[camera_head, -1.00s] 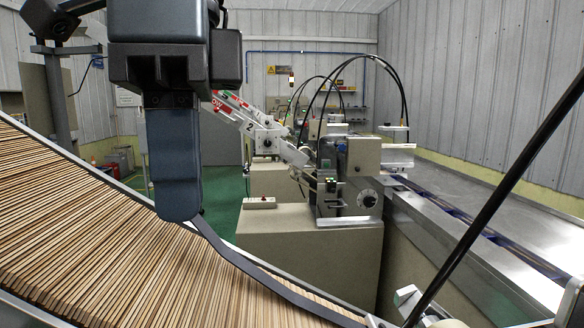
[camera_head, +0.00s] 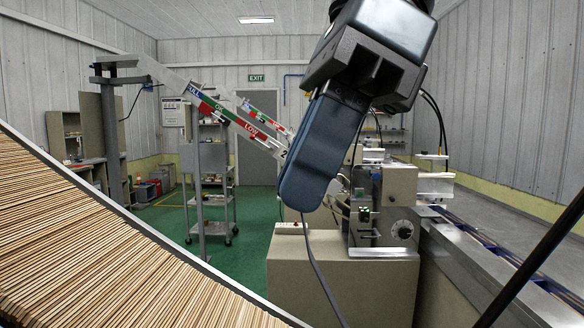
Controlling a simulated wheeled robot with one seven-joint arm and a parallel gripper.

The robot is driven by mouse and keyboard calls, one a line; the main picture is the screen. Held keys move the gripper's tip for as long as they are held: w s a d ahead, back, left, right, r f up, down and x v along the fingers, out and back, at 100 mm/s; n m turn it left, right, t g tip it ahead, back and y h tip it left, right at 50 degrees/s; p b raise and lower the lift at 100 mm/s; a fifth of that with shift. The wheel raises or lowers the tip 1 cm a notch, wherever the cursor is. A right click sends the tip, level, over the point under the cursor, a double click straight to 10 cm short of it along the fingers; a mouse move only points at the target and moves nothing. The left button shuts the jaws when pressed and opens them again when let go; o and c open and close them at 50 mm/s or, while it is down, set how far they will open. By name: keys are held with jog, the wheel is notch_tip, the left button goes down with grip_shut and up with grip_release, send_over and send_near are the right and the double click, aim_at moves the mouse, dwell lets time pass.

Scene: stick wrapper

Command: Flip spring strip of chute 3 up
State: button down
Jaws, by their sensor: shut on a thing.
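My gripper (camera_head: 301,200) is in the upper middle of the head view, tilted with its blue-grey fingers pointing down and slightly left. It is shut on the upper end of the spring strip (camera_head: 322,275), a thin dark band. The strip runs from the fingertips down to the bottom edge of the picture, where its lower end is out of view. The near chute (camera_head: 140,228), full of thin wooden sticks, slopes down from left to right. The strip hangs right of its metal edge, clear of the visible sticks. No chute number shows on this chute.
A beige machine (camera_head: 385,205) with a dial stands behind the strip. Another sloping chute (camera_head: 232,116) with a coloured level label is farther back. A metal conveyor (camera_head: 490,255) runs along the right, and a black rod (camera_head: 530,265) crosses the lower right corner. Green floor is open at left centre.

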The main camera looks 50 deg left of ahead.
jog(key=shift+w+r, duration=0.1)
jog(key=c, duration=1.2)
grip_release()
jog(key=shift+c, duration=0.2)
jog(key=v, duration=0.7)
jog(key=shift+w+r+b, duration=0.2)
jog(key=shift+r+b, duration=0.15)
jog(key=shift+d, duration=0.1)
